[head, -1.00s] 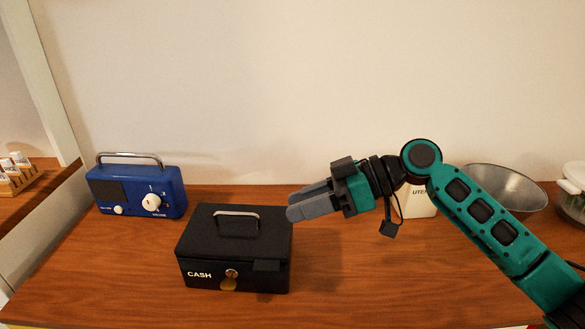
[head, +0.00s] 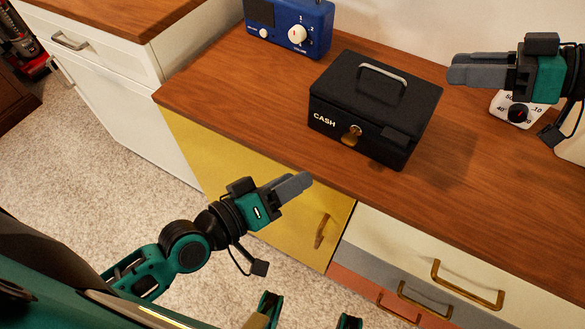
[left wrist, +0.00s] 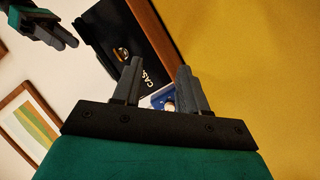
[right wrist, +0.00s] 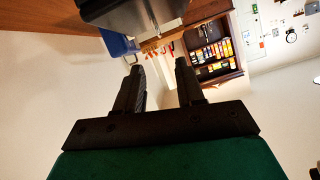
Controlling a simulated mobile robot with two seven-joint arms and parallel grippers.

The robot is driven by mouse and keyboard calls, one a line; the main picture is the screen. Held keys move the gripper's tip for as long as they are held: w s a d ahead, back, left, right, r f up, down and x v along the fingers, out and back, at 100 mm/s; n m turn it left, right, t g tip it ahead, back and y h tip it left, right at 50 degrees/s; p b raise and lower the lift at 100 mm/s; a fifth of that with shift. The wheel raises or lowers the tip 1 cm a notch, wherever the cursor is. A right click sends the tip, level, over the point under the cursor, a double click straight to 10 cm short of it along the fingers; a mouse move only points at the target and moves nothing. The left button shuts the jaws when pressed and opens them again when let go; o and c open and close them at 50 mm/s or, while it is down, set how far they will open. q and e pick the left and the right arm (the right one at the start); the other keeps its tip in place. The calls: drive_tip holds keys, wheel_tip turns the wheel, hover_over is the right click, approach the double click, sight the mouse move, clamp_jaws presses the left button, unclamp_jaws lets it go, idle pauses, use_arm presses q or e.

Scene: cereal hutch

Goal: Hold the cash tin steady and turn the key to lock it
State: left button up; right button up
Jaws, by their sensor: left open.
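The black cash tin (head: 360,105) stands shut on the wooden counter, its carry handle on the lid. A brass key (head: 352,135) sits at the lock on its front; the exact turn is hard to read. The tin's front and key (left wrist: 122,54) also show in the left wrist view. My left gripper (head: 303,182) is open and empty, below and in front of the tin, before the yellow cabinet door. My right gripper (head: 453,70) is open and empty, right of the tin and apart from it. The right wrist view shows its fingers (right wrist: 160,68) spread.
A blue radio (head: 290,24) stands on the counter left of the tin. A white dial scale (head: 516,109) is near my right gripper. The counter's front edge (head: 262,162) lies between my left gripper and the tin. Drawers with brass handles (head: 467,284) are below.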

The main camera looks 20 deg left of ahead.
drive_tip(key=x, duration=1.3)
use_arm(q)
drive_tip(key=r+n, duration=0.1)
drive_tip(key=n, duration=0.1)
drive_tip(key=r+n+h, duration=0.1)
drive_tip(key=r+n, duration=0.1)
drive_tip(key=s+d+r+n+t, duration=0.1)
drive_tip(key=r+n, duration=0.1)
drive_tip(key=shift+r+h, duration=0.15)
drive_tip(key=shift+h, duration=0.15)
use_arm(e)
drive_tip(key=shift+d, duration=0.1)
clamp_jaws()
idle(0.9)
